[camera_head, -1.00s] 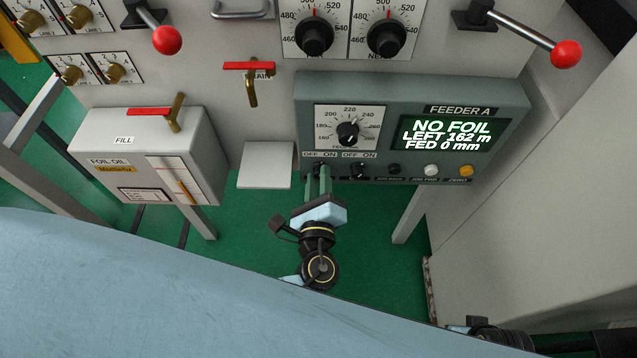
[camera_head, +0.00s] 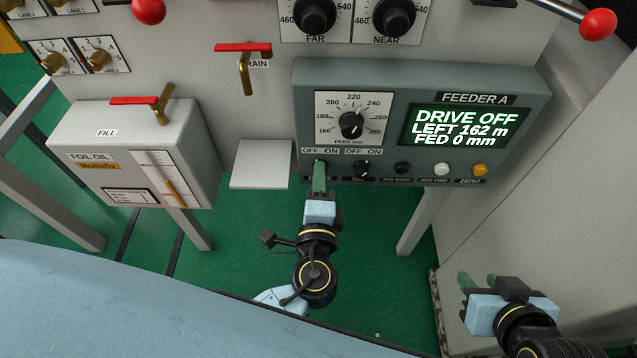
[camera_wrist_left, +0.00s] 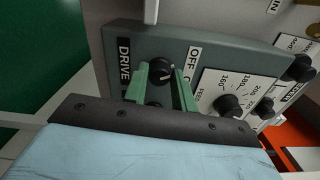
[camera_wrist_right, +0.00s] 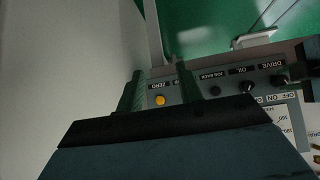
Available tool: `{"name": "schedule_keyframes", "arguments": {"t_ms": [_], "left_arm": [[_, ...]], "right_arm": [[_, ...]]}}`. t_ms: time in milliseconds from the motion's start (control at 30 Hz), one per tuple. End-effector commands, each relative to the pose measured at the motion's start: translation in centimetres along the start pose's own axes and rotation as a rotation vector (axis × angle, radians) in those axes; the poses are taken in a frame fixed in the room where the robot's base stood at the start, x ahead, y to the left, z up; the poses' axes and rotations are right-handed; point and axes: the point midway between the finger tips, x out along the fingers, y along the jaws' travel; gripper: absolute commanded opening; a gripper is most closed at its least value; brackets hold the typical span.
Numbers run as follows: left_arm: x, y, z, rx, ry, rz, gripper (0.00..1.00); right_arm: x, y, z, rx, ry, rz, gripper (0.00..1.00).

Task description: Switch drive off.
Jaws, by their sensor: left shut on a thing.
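The feeder panel (camera_head: 415,92) is a grey-green box, and its lit display (camera_head: 465,127) reads "DRIVE OFF, LEFT 162 m, FED 0 mm". The drive switch is a small black knob (camera_wrist_left: 160,72) beside the DRIVE label in the left wrist view. In the head view my left gripper (camera_head: 319,168) mostly hides it. The green fingers of my left gripper (camera_wrist_left: 163,76) are shut on this knob, one on each side. My right gripper (camera_head: 479,280) is open and empty, low at the right; its spread fingers also show in the right wrist view (camera_wrist_right: 160,82).
Beside the drive switch are the oil switch (camera_head: 362,168), a black button (camera_head: 402,168), a white button (camera_head: 442,169) and a yellow button (camera_head: 480,170). A feed dial (camera_head: 351,126) is above. The foil oil box (camera_head: 130,150) stands left. Green floor below is clear.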

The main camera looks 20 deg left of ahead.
Motion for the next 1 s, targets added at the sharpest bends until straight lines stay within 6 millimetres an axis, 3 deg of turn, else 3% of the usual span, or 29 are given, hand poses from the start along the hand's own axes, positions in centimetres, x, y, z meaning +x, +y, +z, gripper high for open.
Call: {"name": "schedule_keyframes", "arguments": {"t_ms": [200, 400, 900, 933, 1000], "left_arm": [[0.1, 0.1, 0.0, -0.075, 0.0, -0.002, 0.04], [0.1, 0.0, 0.0, -0.109, 0.0, -0.001, 0.04], [0.1, 0.0, 0.0, -0.12, -0.001, -0.001, 0.04], [0.1, 0.0, 0.0, -0.12, -0.001, -0.001, 0.3], [0.1, 0.0, 0.0, -0.12, -0.001, -0.001, 0.39]], "right_arm": [[0.3, -0.7, -3.6, -0.004, 0.204, -0.018, 0.36], [0.1, -1.0, -5.3, -0.005, 0.297, -0.025, 0.36], [0.0, -1.1, -5.8, -0.005, 0.324, -0.027, 0.36], [0.0, -1.1, -5.8, -0.005, 0.324, -0.027, 0.36], [0.0, -1.1, -5.8, -0.005, 0.324, -0.027, 0.36]]}}
